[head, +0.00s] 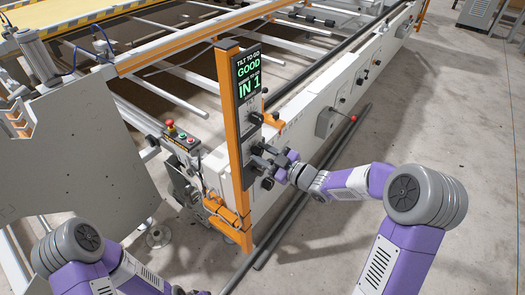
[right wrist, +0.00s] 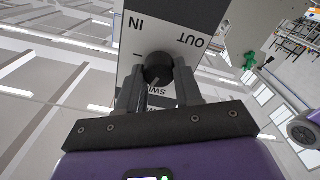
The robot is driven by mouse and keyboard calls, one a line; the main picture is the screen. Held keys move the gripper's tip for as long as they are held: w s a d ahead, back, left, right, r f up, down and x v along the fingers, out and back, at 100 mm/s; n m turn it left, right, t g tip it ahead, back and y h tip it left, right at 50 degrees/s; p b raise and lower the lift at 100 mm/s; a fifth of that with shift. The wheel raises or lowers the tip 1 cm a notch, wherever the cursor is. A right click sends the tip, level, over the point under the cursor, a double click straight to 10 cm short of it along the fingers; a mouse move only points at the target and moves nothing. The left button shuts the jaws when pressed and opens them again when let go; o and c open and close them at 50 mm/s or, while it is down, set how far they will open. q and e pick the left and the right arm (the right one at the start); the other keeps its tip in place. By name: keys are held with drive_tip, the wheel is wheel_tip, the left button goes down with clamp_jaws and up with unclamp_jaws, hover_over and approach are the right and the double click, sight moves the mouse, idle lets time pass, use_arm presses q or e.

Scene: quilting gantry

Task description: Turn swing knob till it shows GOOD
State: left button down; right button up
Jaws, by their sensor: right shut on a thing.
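The swing knob (right wrist: 158,68) is a dark round knob on a white panel marked IN, OUT and, partly hidden and upside down, SWING. My right gripper (head: 263,158) is shut on it, with one finger on each side in the right wrist view. In the head view the gripper hides most of the knob. The display (head: 248,74) on the orange post shows a tilt line reading GOOD and, below a smaller line, IN 1 in green.
A red-topped button box (head: 181,137) stands to the left. A long white machine rail (head: 300,125) runs behind. Grey floor lies open at right.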

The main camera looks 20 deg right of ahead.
drive_tip(key=shift+m+p, duration=0.55)
drive_tip(key=shift+m, duration=0.55)
drive_tip(key=o, duration=1)
drive_tip(key=shift+o, duration=0.2)
drive_tip(key=shift+d, duration=0.1)
drive_tip(key=p+v, duration=0.1)
drive_tip(key=v, duration=0.6)
drive_tip(key=shift+s+d, duration=0.15)
drive_tip(key=shift+s, duration=0.05)
